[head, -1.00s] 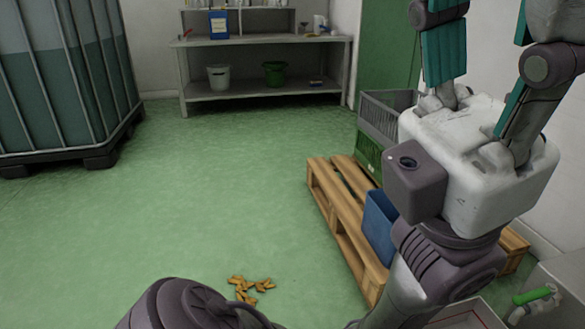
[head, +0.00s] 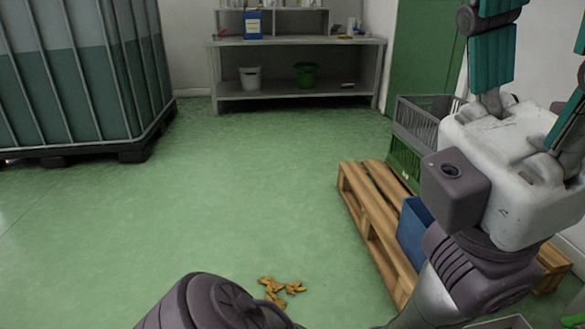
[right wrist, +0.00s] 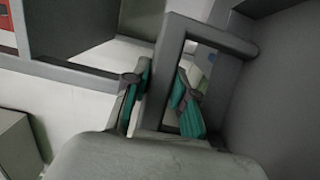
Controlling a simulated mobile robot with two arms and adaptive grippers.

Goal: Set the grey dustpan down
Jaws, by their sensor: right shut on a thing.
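My right gripper (head: 533,85) is at the upper right of the head view, with its teal finger pads pointing up and partly cut off by the frame. In the right wrist view its fingers (right wrist: 162,98) are closed on the grey loop-shaped handle of the grey dustpan (right wrist: 275,90). The dustpan's broad grey body fills the right side of that view. The dustpan is not visible in the head view. My left gripper is not in view.
A wooden pallet (head: 366,212) bears a blue bin (head: 413,229) and crates (head: 414,124) at right. Yellow-brown pieces (head: 281,290) lie on the green floor. A grey bench (head: 300,43) stands at the back, a caged tank (head: 80,75) at left. The middle floor is clear.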

